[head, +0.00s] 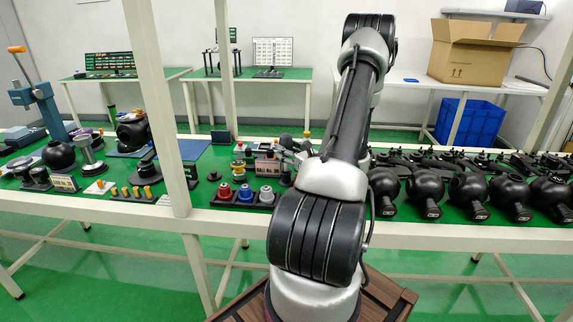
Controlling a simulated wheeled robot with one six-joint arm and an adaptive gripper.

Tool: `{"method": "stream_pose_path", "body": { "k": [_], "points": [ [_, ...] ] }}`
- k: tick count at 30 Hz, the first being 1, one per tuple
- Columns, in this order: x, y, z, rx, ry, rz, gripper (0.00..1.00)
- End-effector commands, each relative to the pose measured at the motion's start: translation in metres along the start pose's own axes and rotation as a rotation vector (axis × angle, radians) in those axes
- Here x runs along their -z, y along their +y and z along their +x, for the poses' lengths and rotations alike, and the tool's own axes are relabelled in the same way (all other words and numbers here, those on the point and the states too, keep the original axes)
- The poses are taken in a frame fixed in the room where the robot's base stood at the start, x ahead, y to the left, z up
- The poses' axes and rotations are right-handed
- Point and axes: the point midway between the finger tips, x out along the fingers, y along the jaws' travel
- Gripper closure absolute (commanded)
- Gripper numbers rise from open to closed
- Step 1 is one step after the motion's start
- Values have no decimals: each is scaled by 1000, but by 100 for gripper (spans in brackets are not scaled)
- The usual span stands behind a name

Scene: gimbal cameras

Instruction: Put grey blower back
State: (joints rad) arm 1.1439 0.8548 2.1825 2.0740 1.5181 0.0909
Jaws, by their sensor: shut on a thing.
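My arm rises through the middle of the head view and bends over at the top. A dark grey rounded thing (287,140) shows just left of my arm, above the green bench top. It may be the grey blower, but it is too small and partly covered to tell. Whether anything touches it is also hidden.
A black tray (226,203) with red, blue and grey-topped pieces stands at the bench's front edge. Several black round housings (470,190) line the right side. A white frame post (160,100) rises left of my arm. A blue press (45,98) stands far left.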

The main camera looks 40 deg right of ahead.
Motion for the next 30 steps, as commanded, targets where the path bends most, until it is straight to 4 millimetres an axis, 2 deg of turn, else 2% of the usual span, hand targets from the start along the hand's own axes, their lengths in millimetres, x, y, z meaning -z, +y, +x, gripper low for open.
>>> {"method": "stream_pose_path", "body": {
  "k": [6, 9, 21, 22, 24, 25, 30],
  "points": [
    [32, 0, 0, 0, 1, 2, 75],
    [42, 0, 0, 0, 0, 0, 75],
    [47, 0, 0, 0, 0, -1, 75],
    [46, 0, 0, 0, 0, -1, 51],
    [46, 0, 0, 0, 0, -1, 38],
    [46, 0, 0, 0, 0, -1, 35],
    [46, 0, 0, 0, 0, -1, 35]
  ]
}}
